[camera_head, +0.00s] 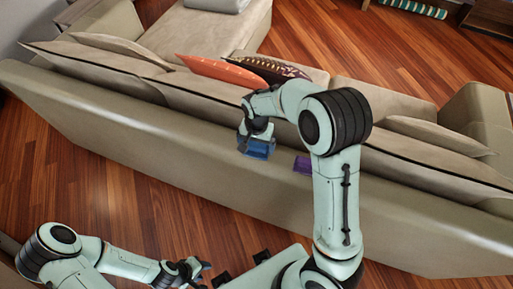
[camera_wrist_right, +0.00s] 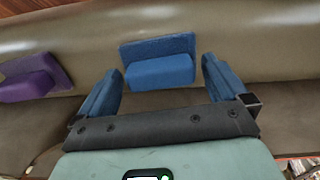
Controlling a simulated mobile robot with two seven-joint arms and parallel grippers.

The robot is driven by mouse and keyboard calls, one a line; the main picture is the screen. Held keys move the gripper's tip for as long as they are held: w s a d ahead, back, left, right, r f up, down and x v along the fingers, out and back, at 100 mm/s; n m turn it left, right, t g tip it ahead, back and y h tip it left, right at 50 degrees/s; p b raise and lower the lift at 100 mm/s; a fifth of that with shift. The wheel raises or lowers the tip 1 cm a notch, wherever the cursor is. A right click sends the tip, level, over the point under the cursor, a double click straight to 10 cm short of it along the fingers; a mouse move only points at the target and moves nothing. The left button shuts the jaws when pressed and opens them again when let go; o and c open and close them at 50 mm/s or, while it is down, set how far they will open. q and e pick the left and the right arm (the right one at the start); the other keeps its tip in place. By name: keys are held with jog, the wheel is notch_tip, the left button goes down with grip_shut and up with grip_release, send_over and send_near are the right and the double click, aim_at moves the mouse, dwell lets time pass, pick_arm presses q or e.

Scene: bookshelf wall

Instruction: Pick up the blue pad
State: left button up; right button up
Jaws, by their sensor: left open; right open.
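The blue pad (camera_wrist_right: 158,50) is on the back of the sofa, a flat plate with a thicker block in front. In the right wrist view it sits just beyond and between my right fingertips (camera_wrist_right: 161,70), with visible gaps on both sides. The right gripper is open, its blue-lined fingers spread, and holds nothing. In the head view the right gripper (camera_head: 256,138) is over the sofa back at the blue pad (camera_head: 261,149), partly hiding it. My left gripper (camera_head: 196,274) is low at the bottom, open and away from the pad.
A purple pad (camera_wrist_right: 34,80) is on the sofa back beside the blue one; it also shows in the head view (camera_head: 303,164). The long beige sofa (camera_head: 130,135) carries an orange cushion (camera_head: 222,73) and a dark patterned cushion (camera_head: 268,70). Bare wooden floor (camera_head: 85,190) lies this side.

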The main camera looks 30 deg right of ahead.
aim_at(257, 144)
jog(key=shift+f, duration=0.2)
jog(key=c, duration=0.9)
jog(key=shift+r, duration=0.1)
jog(key=shift+c, duration=0.2)
pick_arm(q)
jog(key=w+r+p, duration=0.2)
jog(key=shift+w+r, duration=0.1)
jog(key=shift+r, duration=0.25)
pick_arm(e)
notch_tip(257, 144, up, 20)
